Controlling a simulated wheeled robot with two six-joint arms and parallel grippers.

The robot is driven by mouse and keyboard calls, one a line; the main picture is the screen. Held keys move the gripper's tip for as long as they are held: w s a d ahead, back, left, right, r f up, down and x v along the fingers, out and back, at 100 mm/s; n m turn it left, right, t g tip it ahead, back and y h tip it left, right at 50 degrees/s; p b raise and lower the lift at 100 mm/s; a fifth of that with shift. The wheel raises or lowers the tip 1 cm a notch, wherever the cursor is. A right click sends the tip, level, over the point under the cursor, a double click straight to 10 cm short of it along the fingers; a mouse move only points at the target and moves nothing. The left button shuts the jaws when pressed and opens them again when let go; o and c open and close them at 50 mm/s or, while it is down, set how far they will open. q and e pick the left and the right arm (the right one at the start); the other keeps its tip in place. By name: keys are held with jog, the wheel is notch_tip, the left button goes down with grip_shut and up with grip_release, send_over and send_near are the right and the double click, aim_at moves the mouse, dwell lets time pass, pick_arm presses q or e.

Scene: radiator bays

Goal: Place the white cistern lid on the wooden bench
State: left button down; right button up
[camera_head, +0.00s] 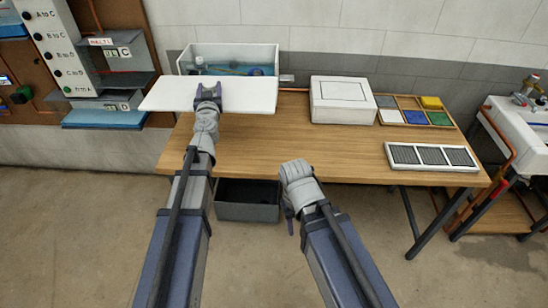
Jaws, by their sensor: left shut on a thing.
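The white cistern lid (168,94) is a flat white slab at the back left of the wooden bench (260,145). My left gripper (208,90) is shut on the lid at its middle. The lid looks level, in front of the open white cistern (232,57), and its left end reaches past the bench's left edge. I cannot tell whether the lid touches the bench top. My right arm ends in front of the bench's front edge; its gripper (289,215) points down and its fingers are mostly hidden behind the wrist.
A white box (343,100), a tray of coloured tiles (403,111) and a white panel with dark grilles (432,157) stand on the bench's right. A sink (520,130) is at far right. A dark bin (248,208) sits below. The bench's middle is clear.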

pick_arm(q)
jog(key=b, duration=1.5)
send_over(222, 155)
notch_tip(222, 155, down, 17)
notch_tip(222, 155, down, 6)
jog(key=b, duration=0.5)
jog(key=shift+f+b, duration=0.1)
jog(key=shift+b, duration=0.3)
jog(key=shift+f, duration=0.1)
notch_tip(222, 155, down, 4)
jog(key=b, duration=0.3)
jog(key=shift+r+b, duration=0.25)
jog(key=shift+b, duration=0.1)
jog(key=shift+f, duration=0.15)
jog(key=shift+c, duration=0.8)
grip_release()
jog(key=shift+s, duration=0.1)
